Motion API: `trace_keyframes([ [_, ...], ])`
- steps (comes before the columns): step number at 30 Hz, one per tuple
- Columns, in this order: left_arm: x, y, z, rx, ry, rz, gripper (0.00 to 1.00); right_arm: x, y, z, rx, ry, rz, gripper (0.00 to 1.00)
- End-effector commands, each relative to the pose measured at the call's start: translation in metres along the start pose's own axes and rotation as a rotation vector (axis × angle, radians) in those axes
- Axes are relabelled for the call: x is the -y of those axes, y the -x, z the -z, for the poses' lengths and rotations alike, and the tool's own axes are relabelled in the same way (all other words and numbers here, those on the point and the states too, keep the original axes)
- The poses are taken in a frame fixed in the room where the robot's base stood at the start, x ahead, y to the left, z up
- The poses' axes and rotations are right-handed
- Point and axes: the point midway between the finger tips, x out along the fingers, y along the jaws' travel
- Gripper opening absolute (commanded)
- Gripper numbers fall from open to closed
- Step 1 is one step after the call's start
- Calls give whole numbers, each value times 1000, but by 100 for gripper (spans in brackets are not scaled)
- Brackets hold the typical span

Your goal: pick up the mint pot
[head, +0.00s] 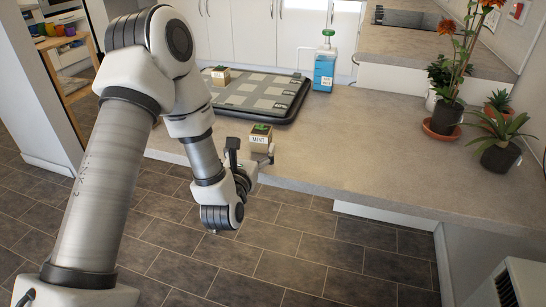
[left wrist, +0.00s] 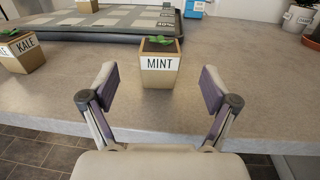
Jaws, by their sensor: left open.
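The mint pot (head: 260,139) is a small tan tapered pot with a white MINT label and a green plant. It stands upright on the counter near its front edge, by the black tray's corner. In the left wrist view the mint pot (left wrist: 159,68) is centred just beyond the fingertips. My left gripper (head: 252,153) is open, its fingers spread to either side in front of the pot, with nothing held. It also shows in the left wrist view (left wrist: 159,82). My right gripper is not in view.
A similar KALE pot (left wrist: 21,52) stands to the left. Another pot (head: 220,76) sits on the black tray (head: 291,105). A blue bottle (head: 324,66) stands behind. Potted plants (head: 446,117) are at the right; the counter (head: 370,145) between is clear.

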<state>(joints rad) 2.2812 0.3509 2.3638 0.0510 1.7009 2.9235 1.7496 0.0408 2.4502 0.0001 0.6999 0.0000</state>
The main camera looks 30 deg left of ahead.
Motion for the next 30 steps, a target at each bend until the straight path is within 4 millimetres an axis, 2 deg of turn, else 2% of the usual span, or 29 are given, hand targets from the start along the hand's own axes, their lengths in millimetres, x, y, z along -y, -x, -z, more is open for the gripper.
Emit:
trace_keyframes([
  [1, 0, -2, 5, -4, -2, 0, 87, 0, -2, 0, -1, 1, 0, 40],
  [8, 1, -32, 2, -2, -3, 0, 87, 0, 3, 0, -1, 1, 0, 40],
  [15, 5, -73, 2, -3, -2, 0, 87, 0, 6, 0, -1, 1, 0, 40],
  [22, 5, -78, 3, -6, -2, 1, 87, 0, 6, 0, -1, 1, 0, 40],
  [23, 5, -78, 3, -5, -2, 1, 83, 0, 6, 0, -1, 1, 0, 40],
  [24, 5, -78, 3, -5, -2, 1, 69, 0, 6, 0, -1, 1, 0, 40],
  [28, 5, -78, 3, -5, -2, 1, 23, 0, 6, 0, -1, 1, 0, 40],
  [30, 5, -77, 3, -5, -2, 1, 20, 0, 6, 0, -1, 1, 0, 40],
])
